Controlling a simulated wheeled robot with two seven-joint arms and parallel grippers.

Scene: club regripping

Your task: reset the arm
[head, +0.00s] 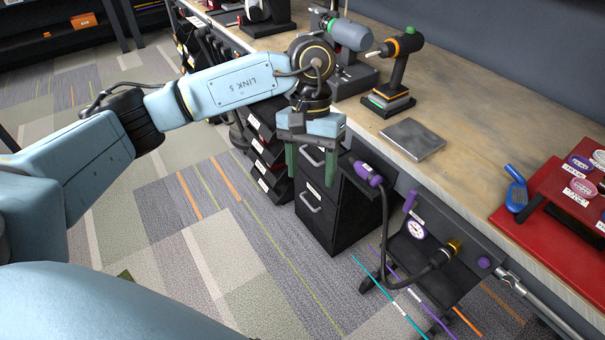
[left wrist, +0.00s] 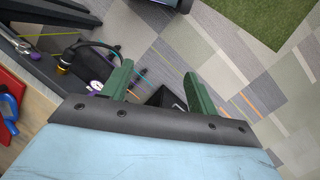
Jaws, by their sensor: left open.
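My left gripper (head: 309,165) hangs at the front edge of the workbench (head: 465,150) in the head view, fingers pointing down. Its two green fingers are apart with nothing between them. Behind it stands a black drawer cabinet (head: 322,222) under the bench. In the left wrist view the left gripper's green fingers (left wrist: 158,85) are spread over the floor and hold nothing. My right gripper is in neither view.
A cordless drill (head: 398,65) and a grey metal plate (head: 412,139) are on the bench. A purple-handled hose nozzle (head: 367,173) hangs at the bench front. Carpet at left is clear.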

